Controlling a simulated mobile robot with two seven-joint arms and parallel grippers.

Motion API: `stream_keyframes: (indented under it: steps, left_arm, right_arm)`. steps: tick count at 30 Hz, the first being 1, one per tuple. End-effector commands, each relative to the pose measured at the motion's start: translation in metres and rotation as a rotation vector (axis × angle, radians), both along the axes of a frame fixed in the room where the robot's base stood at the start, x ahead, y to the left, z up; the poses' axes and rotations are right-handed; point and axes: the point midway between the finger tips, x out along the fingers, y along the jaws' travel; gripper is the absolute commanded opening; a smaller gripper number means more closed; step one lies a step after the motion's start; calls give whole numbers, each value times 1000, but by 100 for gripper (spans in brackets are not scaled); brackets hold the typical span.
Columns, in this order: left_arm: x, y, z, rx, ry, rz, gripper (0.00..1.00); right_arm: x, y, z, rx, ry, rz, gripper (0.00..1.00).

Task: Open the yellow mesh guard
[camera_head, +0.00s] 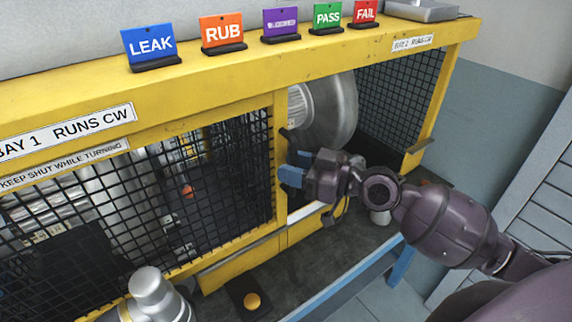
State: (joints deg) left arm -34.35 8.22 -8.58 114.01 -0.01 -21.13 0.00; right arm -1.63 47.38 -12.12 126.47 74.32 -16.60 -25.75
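The yellow mesh guard (277,150) has a yellow frame and black wire mesh, and spans the left and middle of the bench front. To the right of its edge is an uncovered gap where a grey blower housing (340,110) shows. My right gripper (294,167) is at the guard's right edge, its blue fingertips pointing left. The fingertips are apart and I see nothing between them. Whether they touch the frame I cannot tell. A small dark piece (290,135) sits just above them by the edge. My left gripper is not in view.
Coloured signs, such as LEAK (149,45) and FAIL (365,12), stand on the yellow top beam. A second mesh panel (400,95) is at right. A yellow button (252,300) on a dark base and a pale cylinder (155,292) are at the front.

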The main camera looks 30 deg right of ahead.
Motion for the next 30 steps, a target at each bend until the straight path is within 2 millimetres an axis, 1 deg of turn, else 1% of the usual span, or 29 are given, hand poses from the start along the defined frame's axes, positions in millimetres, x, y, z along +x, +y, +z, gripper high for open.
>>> stream_keyframes:
  steps: [8,9,11,15,16,17,26,30]
  left_arm:
    - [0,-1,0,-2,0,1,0]
    - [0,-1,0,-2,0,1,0]
    - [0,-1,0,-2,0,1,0]
    - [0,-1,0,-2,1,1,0]
    - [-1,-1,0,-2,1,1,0]
    - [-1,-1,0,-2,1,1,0]
    - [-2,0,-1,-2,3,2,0]
    - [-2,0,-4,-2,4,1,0]
  right_arm:
    - [0,0,0,0,0,0,39]
    - [0,0,0,0,0,0,37]
    - [0,0,0,0,0,0,28]
    - [0,0,0,0,0,0,7]
    - [0,0,0,0,0,0,2]
    - [0,0,0,0,0,0,0]
    - [0,0,0,0,0,0,0]
    - [4,0,-1,-1,-1,-1,0]
